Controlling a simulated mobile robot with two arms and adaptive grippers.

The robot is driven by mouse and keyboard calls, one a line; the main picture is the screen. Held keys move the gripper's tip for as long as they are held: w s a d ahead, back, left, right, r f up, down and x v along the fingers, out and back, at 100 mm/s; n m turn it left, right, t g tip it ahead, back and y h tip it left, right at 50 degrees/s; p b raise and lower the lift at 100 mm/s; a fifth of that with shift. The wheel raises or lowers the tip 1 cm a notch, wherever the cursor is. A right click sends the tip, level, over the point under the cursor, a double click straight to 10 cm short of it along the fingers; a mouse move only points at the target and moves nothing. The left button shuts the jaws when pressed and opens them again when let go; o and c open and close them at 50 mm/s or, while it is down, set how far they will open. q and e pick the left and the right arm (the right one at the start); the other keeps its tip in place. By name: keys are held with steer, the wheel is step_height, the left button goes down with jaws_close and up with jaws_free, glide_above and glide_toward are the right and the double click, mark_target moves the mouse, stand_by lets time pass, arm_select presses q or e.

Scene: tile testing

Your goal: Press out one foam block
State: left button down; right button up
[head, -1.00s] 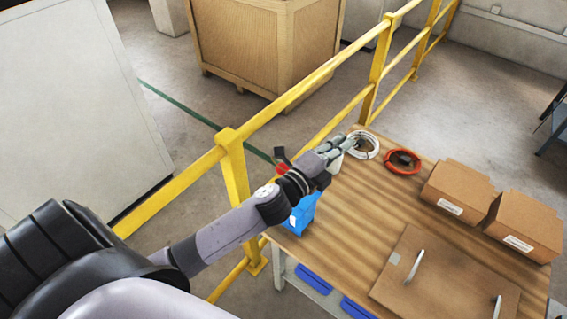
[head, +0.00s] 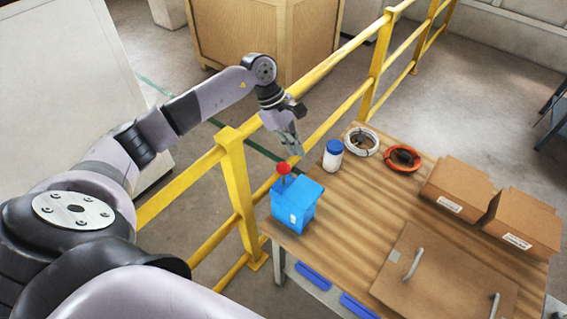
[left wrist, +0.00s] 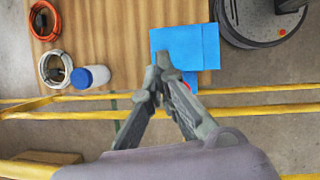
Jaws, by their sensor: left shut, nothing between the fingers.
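A blue box (head: 297,207) with a red button (head: 283,168) on its far left side stands at the table's left corner. In the left wrist view the blue box (left wrist: 186,47) lies just beyond the fingertips, and the red button (left wrist: 187,87) shows partly behind a finger. My left gripper (head: 295,149) is shut and empty, pointing down, close to the red button and a little above and beyond it. It also shows in the left wrist view (left wrist: 160,76). Whether it touches the button I cannot tell. No foam block is visible. My right gripper is out of view.
On the wooden table (head: 350,215) stand a white jar with a blue lid (head: 333,154), a white cable coil (head: 361,142), an orange coil (head: 403,158), cardboard boxes (head: 462,190) and a handled brown panel (head: 440,275). A yellow railing (head: 235,180) runs along the left and far side.

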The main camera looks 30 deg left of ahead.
arm_select(q)
steer(key=y, duration=0.2)
glide_toward(284, 166)
steer(key=shift+w+a+r+g, duration=0.1)
steer(key=shift+w+r+g, duration=0.15)
steer(key=shift+w+g, duration=0.15)
steer(key=shift+b+x, duration=1)
steer(key=shift+x, duration=1.8)
steer(key=shift+f, duration=0.7)
